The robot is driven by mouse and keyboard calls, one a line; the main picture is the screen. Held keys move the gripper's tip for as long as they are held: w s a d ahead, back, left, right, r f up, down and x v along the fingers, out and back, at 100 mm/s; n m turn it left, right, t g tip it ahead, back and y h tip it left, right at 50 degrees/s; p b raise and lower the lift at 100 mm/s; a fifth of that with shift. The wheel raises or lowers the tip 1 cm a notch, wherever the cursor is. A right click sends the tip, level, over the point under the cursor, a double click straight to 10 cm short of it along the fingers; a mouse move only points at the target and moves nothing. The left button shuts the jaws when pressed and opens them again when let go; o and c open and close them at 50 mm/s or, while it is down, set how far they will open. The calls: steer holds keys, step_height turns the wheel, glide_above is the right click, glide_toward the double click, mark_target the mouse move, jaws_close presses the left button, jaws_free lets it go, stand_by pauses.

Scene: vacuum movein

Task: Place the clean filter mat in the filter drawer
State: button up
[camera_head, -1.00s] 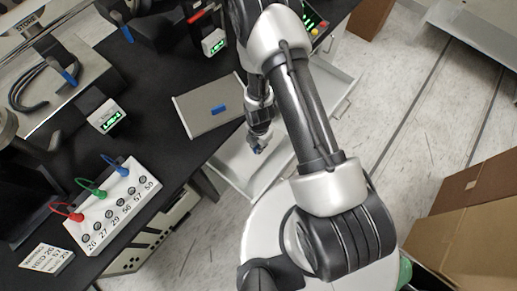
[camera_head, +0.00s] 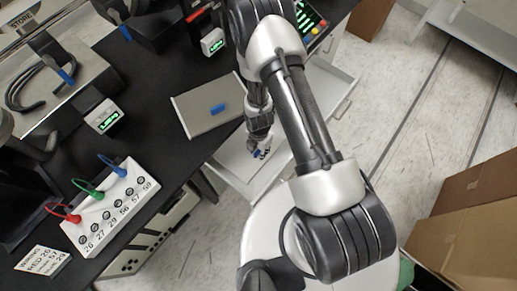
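A pale, flat mat (camera_head: 236,154) lies in the open, light-coloured drawer (camera_head: 343,84) at the table's edge. My arm covers the drawer's middle. My gripper (camera_head: 261,153) points down at the mat, at a small blue tab (camera_head: 256,153). The fingers are small and dark here, and I cannot tell whether they are clear of the tab or closed on it. A second mat, grey with a blue tab (camera_head: 218,108), lies flat on the black table, left of the gripper. Which mat is clean is not marked.
The black table (camera_head: 160,75) holds a white numbered block (camera_head: 112,210) with red, green and blue leads, a label card (camera_head: 43,261), and small green displays (camera_head: 104,116). Cardboard boxes (camera_head: 470,235) stand at the right. The floor (camera_head: 415,120) between is clear.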

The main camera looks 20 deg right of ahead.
steer(key=shift+r, duration=0.1)
step_height(320, 180, up, 38)
steer(key=w+d+m+t+p, duration=0.25)
steer(key=m+p, duration=0.35)
steer(key=m, duration=0.5)
steer(key=s+r+m+t, duration=0.2)
steer(key=s+r+m, duration=1.2)
steer(key=s+r, duration=0.3)
steer(key=shift+d+r, duration=0.45)
